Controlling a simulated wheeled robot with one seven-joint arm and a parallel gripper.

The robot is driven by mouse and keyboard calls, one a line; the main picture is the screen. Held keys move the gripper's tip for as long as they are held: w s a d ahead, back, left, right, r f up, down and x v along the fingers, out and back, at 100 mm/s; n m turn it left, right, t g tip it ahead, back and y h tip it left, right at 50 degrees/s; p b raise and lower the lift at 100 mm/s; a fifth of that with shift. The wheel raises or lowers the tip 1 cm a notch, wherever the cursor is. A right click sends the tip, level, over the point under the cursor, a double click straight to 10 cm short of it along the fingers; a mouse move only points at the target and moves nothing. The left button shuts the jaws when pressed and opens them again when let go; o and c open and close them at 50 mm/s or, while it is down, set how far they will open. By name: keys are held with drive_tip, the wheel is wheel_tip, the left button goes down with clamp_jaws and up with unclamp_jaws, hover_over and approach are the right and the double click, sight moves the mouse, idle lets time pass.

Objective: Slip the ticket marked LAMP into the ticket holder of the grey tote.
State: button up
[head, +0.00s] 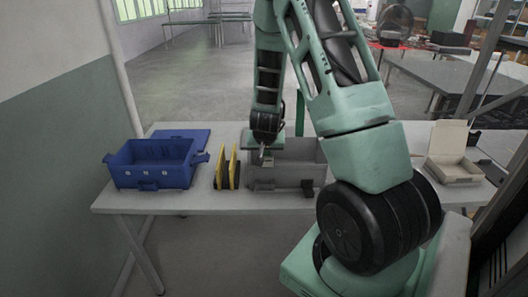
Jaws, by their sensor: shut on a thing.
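The grey tote (312,174) stands on the table in the middle, open at the top, with dark fittings on its front. My gripper (265,157) points down at the left part of the tote's front wall. It is shut on a small pale piece, which looks like the ticket (267,161). The piece is too small for me to read any marking. I cannot tell whether it touches the tote. The ticket holder cannot be made out; my gripper may hide it. My arm covers part of the tote's back and right.
A blue tote (152,178) stands at the left of the table (200,203). A yellow and black upright rack (226,168) stands close to the grey tote's left side. An open cream box (455,170) is at the right. The table's front strip is clear.

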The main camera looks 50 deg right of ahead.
sight(265, 167)
drive_tip(key=shift+f+b, duration=2.25)
drive_tip(key=shift+f, duration=0.55)
drive_tip(key=shift+f+b, duration=2)
drive_tip(key=shift+f, duration=0.3)
idle(0.4)
idle(0.3)
drive_tip(key=o, duration=1)
drive_tip(key=shift+c, duration=0.5)
drive_tip(key=shift+r, duration=0.15)
wheel_tip(265, 167, up, 8)
drive_tip(key=p, duration=0.7)
